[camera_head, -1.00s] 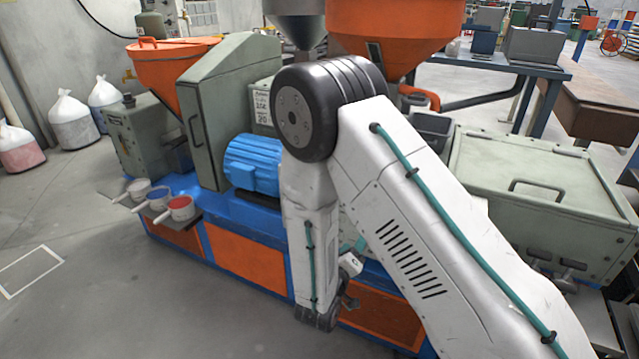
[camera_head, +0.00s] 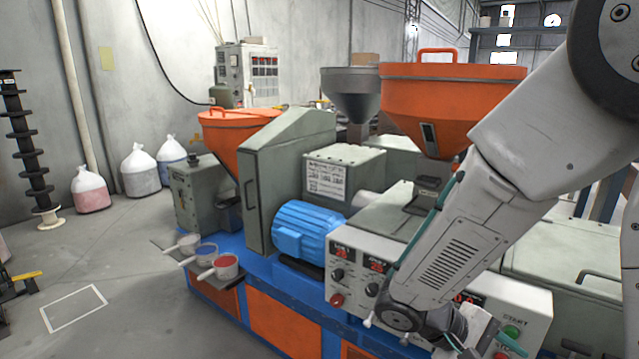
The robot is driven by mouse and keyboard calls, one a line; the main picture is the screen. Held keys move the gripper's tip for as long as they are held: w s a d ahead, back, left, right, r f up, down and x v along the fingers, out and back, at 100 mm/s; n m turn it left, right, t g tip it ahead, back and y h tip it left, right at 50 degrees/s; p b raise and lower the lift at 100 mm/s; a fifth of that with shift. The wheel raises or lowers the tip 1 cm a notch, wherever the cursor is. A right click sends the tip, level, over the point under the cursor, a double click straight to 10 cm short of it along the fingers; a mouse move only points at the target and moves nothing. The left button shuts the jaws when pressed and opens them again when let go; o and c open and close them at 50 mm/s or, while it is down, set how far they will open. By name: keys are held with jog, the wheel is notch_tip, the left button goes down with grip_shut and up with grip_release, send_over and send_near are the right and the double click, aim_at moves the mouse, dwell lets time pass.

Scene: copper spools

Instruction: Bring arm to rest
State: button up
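My arm crosses the right side of the view, in front of the extruder machine (camera_head: 290,148). Its elbow is at the top right, and a link slopes down to a dark joint low in front of the control panel (camera_head: 345,262). My gripper (camera_head: 470,335) is at the bottom edge, right of that joint. It is small and partly cut off or hidden, so I cannot tell whether its fingers are open or hold anything.
Three scoops with powder (camera_head: 227,267) sit on a ledge at the machine's left end. An orange hopper (camera_head: 440,95) rises behind the arm. White bags (camera_head: 140,172) and a black spool rack (camera_head: 30,150) stand by the wall.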

jog(key=s+a+r+m+t+y, duration=0.1)
jog(key=s+r+m+t+y, duration=0.1)
jog(key=s+r+y, duration=0.3)
jog(key=s+a+r+m+t+y, duration=0.2)
jog(key=s+r+y, duration=0.4)
jog(key=r, duration=0.3)
jog(key=shift+s+a+r+t, duration=0.15)
jog(key=shift+a+r+t, duration=0.15)
jog(key=shift+t, duration=0.1)
dwell(1.4)
